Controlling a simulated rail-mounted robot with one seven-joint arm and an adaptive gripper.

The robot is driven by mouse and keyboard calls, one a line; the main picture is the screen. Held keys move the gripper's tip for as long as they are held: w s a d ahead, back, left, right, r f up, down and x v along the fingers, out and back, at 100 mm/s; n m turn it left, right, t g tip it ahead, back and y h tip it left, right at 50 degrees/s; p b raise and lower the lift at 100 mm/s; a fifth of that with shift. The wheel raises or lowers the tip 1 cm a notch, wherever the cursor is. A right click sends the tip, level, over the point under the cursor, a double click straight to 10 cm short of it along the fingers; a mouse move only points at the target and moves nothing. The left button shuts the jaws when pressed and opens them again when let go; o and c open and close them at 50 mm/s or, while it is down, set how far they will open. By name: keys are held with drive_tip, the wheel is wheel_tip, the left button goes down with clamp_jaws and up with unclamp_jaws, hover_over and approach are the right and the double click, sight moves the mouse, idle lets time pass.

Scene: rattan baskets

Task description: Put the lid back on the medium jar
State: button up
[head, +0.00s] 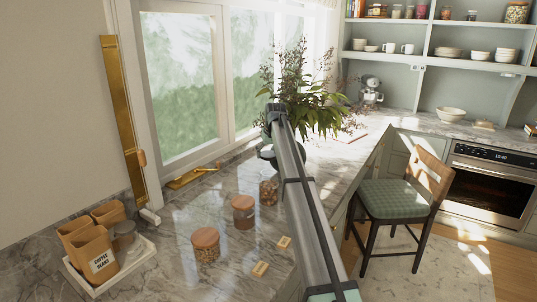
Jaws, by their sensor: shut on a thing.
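Three glass jars stand in a row on the marble counter. The front jar (207,253) and the middle jar (243,217) wear reddish-brown lids. The back jar (268,192) shows no such lid on its top; I cannot tell from here which jar counts as medium. My arm reaches away from me across the counter.
Two small wooden pieces (260,268) lie on the counter beside my arm. A white tray (103,285) with rattan-coloured containers and a grey jar stands at left. A leafy plant (312,95) is behind my arm's far end. A chair (402,200) stands at right.

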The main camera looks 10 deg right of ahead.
drive_tip(key=shift+d+f+b, duration=0.1)
drive_tip(key=shift+f+b, duration=0.95)
drive_tip(key=shift+f, duration=2.15)
drive_tip(key=shift+f, duration=0.15)
idle(0.5)
drive_tip(key=o, duration=1)
drive_tip(key=shift+o, duration=0.2)
drive_tip(key=shift+r+p, duration=1.6)
drive_tip(key=shift+r, duration=1.95)
clamp_jaws()
